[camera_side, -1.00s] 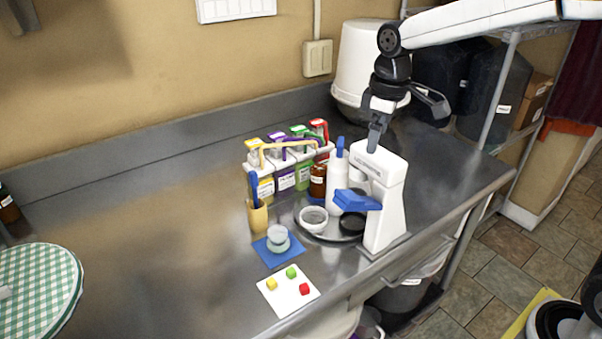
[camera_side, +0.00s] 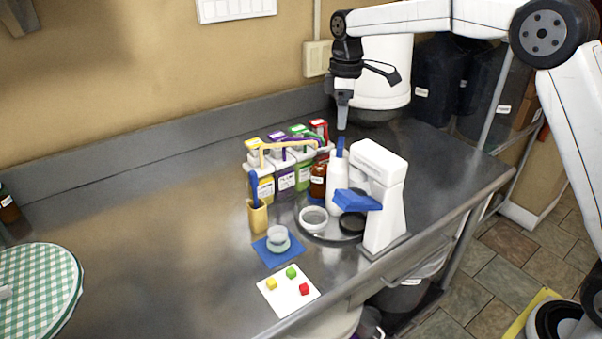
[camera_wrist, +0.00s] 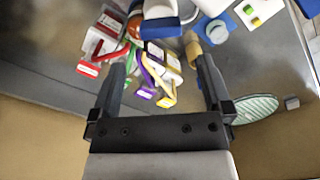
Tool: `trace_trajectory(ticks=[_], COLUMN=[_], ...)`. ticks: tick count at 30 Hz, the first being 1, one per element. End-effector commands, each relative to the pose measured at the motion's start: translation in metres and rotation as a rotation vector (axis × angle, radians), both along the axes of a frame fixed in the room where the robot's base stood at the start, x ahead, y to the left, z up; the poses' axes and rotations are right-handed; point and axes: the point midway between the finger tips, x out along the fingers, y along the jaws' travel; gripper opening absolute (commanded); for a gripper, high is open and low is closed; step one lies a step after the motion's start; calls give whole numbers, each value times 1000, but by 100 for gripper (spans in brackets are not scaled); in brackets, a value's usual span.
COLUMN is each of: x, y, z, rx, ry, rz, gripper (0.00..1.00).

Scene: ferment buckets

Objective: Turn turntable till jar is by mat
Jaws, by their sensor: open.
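The turntable appears to be the round grey metal disc (camera_side: 320,233) beside the white stand machine (camera_side: 384,200). My gripper (camera_side: 342,128) is open and empty, above a white bottle with a blue top (camera_side: 337,185). My gripper's spread fingers show in the wrist view (camera_wrist: 161,75).
A rack of colour-labelled packets (camera_side: 284,165) stands behind the disc. A tan cup (camera_side: 257,217) holds a blue tool. A white card (camera_side: 281,304) with coloured cubes lies in front. A green checked round cloth (camera_side: 35,290) is far left. The counter's middle left is clear.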

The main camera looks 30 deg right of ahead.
Motion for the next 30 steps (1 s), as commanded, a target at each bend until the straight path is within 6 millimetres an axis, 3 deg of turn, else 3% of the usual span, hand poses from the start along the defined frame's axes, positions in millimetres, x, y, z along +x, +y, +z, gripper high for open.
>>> trace_trajectory(ticks=[8, 21, 30], x=[0, 0, 0], y=[0, 0, 0], z=[-18, -68, -77], rx=[0, 0, 0], ry=[1, 0, -1], rz=[-1, -1, -1], gripper=[100, 100, 100])
